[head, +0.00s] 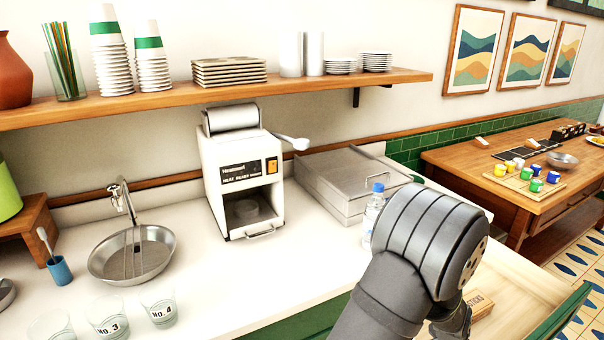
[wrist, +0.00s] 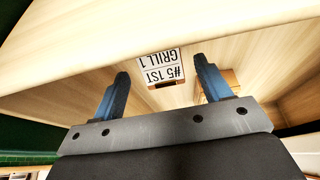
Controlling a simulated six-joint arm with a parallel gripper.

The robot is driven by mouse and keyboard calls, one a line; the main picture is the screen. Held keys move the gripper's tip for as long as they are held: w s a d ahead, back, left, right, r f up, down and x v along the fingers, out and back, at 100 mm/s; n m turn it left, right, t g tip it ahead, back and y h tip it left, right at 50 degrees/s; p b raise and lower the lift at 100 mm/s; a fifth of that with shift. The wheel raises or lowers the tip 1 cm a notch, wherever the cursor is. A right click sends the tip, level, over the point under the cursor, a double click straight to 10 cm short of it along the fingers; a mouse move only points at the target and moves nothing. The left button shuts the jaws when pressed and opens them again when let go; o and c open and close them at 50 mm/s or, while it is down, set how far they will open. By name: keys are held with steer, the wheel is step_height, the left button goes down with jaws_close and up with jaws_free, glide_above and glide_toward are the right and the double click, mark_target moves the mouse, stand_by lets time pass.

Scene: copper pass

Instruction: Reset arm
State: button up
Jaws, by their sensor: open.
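My gripper (wrist: 160,85) shows in the wrist view with its two blue-grey fingers spread wide apart and nothing between them. Beyond the fingers is a pale wooden surface (wrist: 90,55) with a white label (wrist: 162,66) that appears upside down and reads "#5 1ST GRILL 1". In the head view my grey arm rises at the lower right over the counter. The gripper itself is hidden behind the arm there.
The white counter (head: 270,280) holds a metal pan (head: 130,262), a white machine (head: 215,170), a steel lidded box (head: 335,175) and labelled cups (head: 108,318). A water bottle (head: 370,212) stands right beside my arm. A loaded wooden shelf (head: 150,100) runs above.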

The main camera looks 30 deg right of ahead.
steer(key=shift+x, duration=1.4)
steer(key=shift+d+r, duration=0.1)
steer(key=shift+r, duration=0.45)
steer(key=shift+f, duration=0.35)
steer(key=v, duration=1.1)
steer(key=x, duration=1.2)
steer(key=shift+a+f, duration=0.2)
steer(key=shift+f, duration=0.05)
step_height(320, 180, up, 33)
steer(key=w+a+r+n, duration=0.1)
steer(key=w+a, duration=0.2)
steer(key=w, duration=0.8)
steer(key=shift+w+r+n+t, duration=0.2)
steer(key=shift+r+n+t, duration=0.05)
steer(key=shift+n+t, duration=0.15)
